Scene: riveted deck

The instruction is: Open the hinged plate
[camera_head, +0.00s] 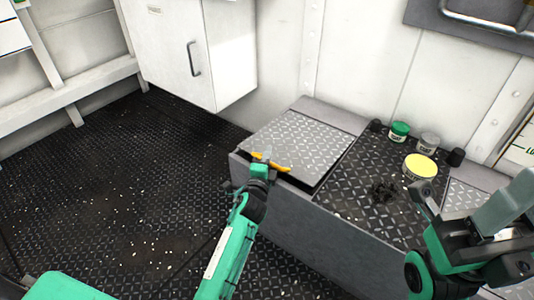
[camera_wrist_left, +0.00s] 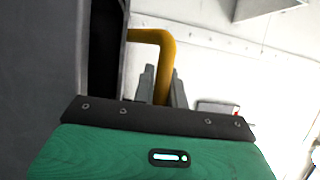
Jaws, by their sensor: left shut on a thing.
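The hinged plate (camera_head: 303,143) is a grey diamond-tread panel on the left part of the raised deck box. A yellow handle (camera_head: 281,167) is on its front edge, and a dark gap shows under that edge, so the plate looks slightly raised. My left gripper (camera_head: 264,160) is shut on the handle. In the left wrist view the yellow handle (camera_wrist_left: 156,37) bends down between the two grey fingers (camera_wrist_left: 162,88). My right gripper (camera_head: 428,198) is at the right over the box, apart from the plate; its jaw opening is unclear.
On the dark tread beside the plate stand a green tin (camera_head: 399,131), a grey tin (camera_head: 428,141) and a yellow-topped tin (camera_head: 420,166). A white cabinet (camera_head: 190,45) hangs behind left. The floor (camera_head: 110,190) at left is mostly clear.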

